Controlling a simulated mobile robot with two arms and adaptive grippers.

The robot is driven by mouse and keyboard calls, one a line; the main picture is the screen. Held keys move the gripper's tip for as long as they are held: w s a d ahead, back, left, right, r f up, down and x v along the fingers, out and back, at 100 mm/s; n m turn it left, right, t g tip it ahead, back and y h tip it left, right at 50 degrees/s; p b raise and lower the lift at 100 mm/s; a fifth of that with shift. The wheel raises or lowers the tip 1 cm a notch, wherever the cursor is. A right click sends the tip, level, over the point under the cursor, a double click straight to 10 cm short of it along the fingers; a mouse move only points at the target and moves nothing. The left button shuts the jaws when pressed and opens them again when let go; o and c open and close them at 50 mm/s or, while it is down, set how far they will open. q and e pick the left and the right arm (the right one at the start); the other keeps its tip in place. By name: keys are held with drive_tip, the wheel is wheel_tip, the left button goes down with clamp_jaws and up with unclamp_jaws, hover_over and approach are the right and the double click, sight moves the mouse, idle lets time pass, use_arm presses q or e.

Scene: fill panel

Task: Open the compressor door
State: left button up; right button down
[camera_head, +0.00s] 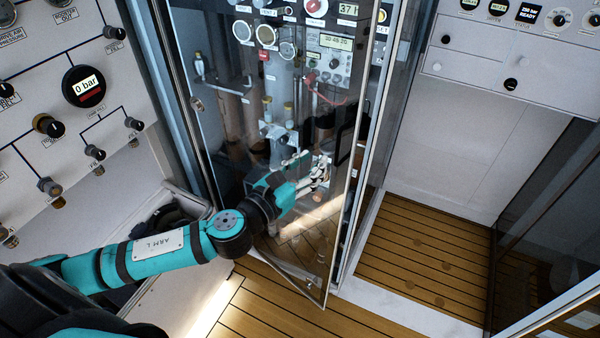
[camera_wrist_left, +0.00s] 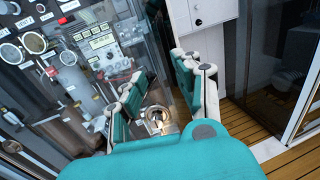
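The compressor door (camera_head: 230,130) is a tall, clear glass panel in a metal frame, in the middle of the head view. Gauges and hoses show through it. Its lower right corner stands over the wooden floor; I cannot tell for sure how far it is ajar. My left gripper (camera_head: 318,175) is in front of the glass near the door's right edge, close to a dark rectangular part (camera_head: 345,147). In the left wrist view the left gripper's (camera_wrist_left: 158,92) two fingers are apart, with the door's edge region beyond them. Contact cannot be told. My right gripper is not in view.
A white panel with knobs and a 0 bar gauge (camera_head: 88,86) is at left. A white wall panel (camera_head: 460,140) is at right above wooden floor (camera_head: 420,250). A white sill (camera_head: 400,305) crosses the floor. Another glass pane (camera_head: 550,230) stands at far right.

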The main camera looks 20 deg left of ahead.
use_arm(q)
drive_tip(key=v, duration=0.9)
drive_tip(key=shift+d+f, duration=0.3)
drive_tip(key=shift+s, duration=0.1)
